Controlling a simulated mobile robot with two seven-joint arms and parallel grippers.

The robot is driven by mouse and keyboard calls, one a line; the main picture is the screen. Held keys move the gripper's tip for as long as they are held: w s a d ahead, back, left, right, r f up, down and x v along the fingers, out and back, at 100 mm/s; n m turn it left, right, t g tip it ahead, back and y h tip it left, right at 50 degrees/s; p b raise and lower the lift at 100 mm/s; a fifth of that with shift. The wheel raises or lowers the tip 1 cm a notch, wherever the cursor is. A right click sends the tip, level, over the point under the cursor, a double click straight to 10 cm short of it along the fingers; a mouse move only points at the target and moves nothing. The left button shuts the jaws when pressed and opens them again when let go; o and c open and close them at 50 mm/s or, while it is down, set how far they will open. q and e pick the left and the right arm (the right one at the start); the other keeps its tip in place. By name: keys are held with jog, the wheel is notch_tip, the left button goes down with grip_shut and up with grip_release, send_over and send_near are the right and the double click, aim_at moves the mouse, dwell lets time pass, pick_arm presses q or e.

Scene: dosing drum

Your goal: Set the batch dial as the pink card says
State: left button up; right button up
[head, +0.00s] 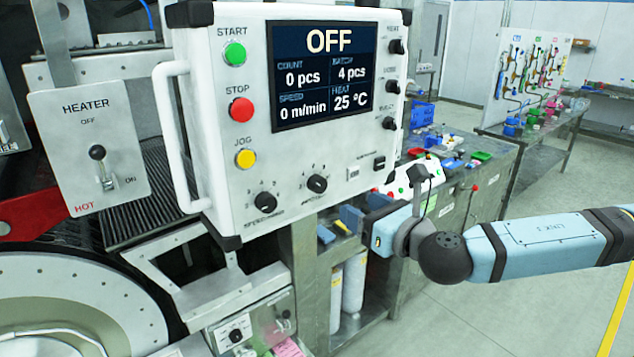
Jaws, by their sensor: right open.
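The white control panel (225,180) fills the upper middle of the head view. Its screen (322,75) reads OFF, count 0 pcs, batch 4 pcs, speed 0 m/min, heat 25 °C. Two black knobs sit along its lower face: a left knob (265,201) whose label seems to read speed, and a right knob (317,183) whose label is too small to read. A pink card (289,347) shows at the bottom edge, partly cut off; its writing is unreadable. My right gripper (363,211) is open and empty, below and right of the right knob, apart from the panel. My left gripper is out of view.
Green start (235,54), red stop (241,109) and yellow jog (245,159) buttons line the panel's left side, by a white handle (176,140). A heater switch plate (95,150) is at left. More knobs line the panel's right edge. A workbench stands behind.

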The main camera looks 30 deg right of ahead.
aim_at(321, 185)
jog(key=w+p, duration=0.1)
jog(key=w, duration=0.2)
jog(key=w+p, duration=0.1)
jog(key=w, duration=0.3)
jog(key=w+a+p, duration=0.1)
jog(key=w, duration=0.2)
jog(key=shift+w+r+p, duration=0.1)
jog(key=shift+w+p, duration=0.25)
jog(key=shift+w, duration=0.7)
jog(key=shift+c, duration=0.4)
jog(key=c, duration=0.8)
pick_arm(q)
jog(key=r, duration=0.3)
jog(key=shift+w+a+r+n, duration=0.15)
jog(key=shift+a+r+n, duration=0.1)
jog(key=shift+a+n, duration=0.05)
